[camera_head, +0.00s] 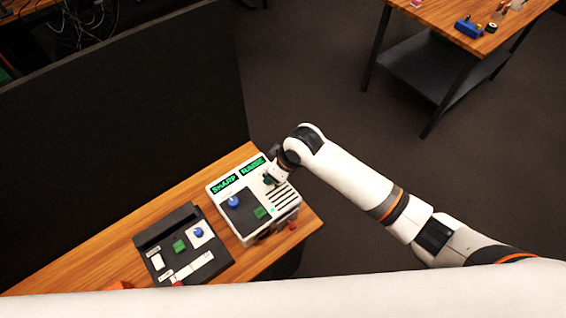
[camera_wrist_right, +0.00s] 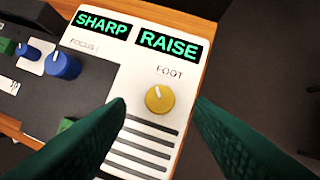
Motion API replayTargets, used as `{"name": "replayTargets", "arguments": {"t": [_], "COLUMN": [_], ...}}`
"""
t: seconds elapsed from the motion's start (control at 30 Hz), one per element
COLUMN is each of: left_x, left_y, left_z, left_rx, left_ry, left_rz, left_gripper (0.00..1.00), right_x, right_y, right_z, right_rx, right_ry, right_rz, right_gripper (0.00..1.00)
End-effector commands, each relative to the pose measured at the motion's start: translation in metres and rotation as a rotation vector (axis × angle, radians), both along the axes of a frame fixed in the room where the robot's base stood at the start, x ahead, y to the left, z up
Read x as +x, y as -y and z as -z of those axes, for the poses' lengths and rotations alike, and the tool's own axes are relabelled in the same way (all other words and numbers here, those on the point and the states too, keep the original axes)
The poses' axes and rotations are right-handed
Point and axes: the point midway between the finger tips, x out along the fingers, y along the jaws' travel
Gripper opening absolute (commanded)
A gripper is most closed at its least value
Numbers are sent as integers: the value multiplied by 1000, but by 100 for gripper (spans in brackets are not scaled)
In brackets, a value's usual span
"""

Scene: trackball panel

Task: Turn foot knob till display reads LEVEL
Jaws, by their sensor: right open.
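The white device (camera_head: 241,232) stands on the wooden table, with two green-lit displays. In the right wrist view the left display (camera_wrist_right: 103,25) reads SHARP and the right display (camera_wrist_right: 168,44) reads RAISE. The yellow foot knob (camera_wrist_right: 159,99) sits below the word FOOT, its white pointer tilted up and slightly left. My right gripper (camera_wrist_right: 160,115) is open, its two green fingers apart on either side of the knob in that view; contact cannot be told. In the head view my right gripper (camera_head: 271,180) is over the device's right side and hides the knob. My left gripper is not in view.
A blue focus knob (camera_wrist_right: 64,66) is left of the foot knob. A dark panel (camera_head: 163,237) with a green block and blue knob lies left of the device on the table (camera_head: 75,257). A black partition (camera_head: 120,110) stands behind.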

Motion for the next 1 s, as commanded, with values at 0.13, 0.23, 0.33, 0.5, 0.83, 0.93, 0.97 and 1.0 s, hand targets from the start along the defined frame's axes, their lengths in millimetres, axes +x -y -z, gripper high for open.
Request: {"name": "replayTargets", "arguments": {"t": [0.13, 0.23, 0.33, 0.5, 0.83, 0.93, 0.97, 1.0], "left_x": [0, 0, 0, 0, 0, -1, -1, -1], "left_y": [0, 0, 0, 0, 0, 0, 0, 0], "left_z": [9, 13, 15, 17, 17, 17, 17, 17], "left_rx": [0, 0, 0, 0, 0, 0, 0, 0], "left_ry": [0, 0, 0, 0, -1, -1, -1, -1], "left_rz": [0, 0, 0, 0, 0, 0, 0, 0], "left_gripper": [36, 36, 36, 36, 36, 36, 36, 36], "right_x": [-7, -11, -15, -19, -19, -19, -19, -19], "right_y": [10, 17, 21, 26, 26, 26, 26, 26], "right_z": [-29, -48, -63, -76, -79, -78, -78, -78], "right_rx": [2, 0, 1, -1, 0, 0, 0, 0], "right_ry": [6, 6, 7, 2, 2, 2, 2, 2], "right_rz": [-2, -1, 0, 0, 1, 1, 1, 1], "right_gripper": [48, 48, 48, 48, 48, 48, 48, 48]}}
